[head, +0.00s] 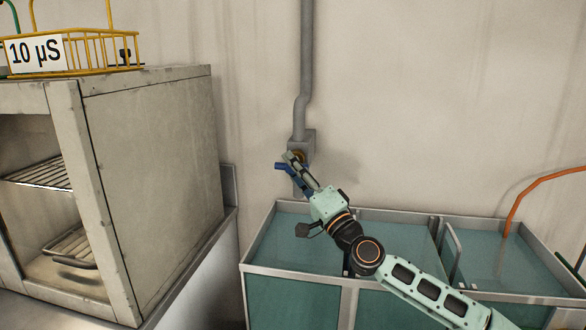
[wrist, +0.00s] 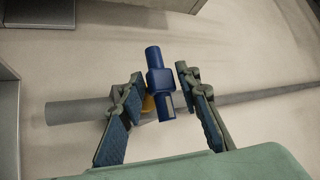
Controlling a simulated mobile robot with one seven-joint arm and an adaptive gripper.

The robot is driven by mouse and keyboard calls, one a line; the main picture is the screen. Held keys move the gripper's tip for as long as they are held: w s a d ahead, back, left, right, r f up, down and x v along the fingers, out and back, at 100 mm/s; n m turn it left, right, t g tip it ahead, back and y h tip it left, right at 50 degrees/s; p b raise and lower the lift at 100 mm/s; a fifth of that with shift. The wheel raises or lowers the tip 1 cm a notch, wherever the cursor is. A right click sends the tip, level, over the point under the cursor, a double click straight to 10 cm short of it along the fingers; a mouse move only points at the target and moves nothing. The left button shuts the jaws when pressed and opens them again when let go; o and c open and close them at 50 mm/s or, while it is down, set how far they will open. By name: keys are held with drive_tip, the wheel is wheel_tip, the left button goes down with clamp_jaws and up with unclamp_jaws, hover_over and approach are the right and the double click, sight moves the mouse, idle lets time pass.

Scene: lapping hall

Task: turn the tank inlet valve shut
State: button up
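The valve's blue handle (wrist: 160,82) shows in the wrist view, with a small brass-yellow part (wrist: 148,103) behind it. It sits on a grey pipe (wrist: 80,112) that runs across that view. My gripper (wrist: 160,72) is open, with one finger on each side of the handle. Slim gaps seem to show between fingers and handle; contact cannot be made out. The tank (head: 300,271) with teal water stands below.
A grey oven-like cabinet (head: 155,170) with open wire shelves stands at the left. A yellow wire basket (head: 100,47) with a "10 µS" sign (head: 35,54) is on top. An orange hose (head: 520,200) enters the tank's right part. The wall around the valve is clear.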

drive_tip(key=v, duration=1.2)
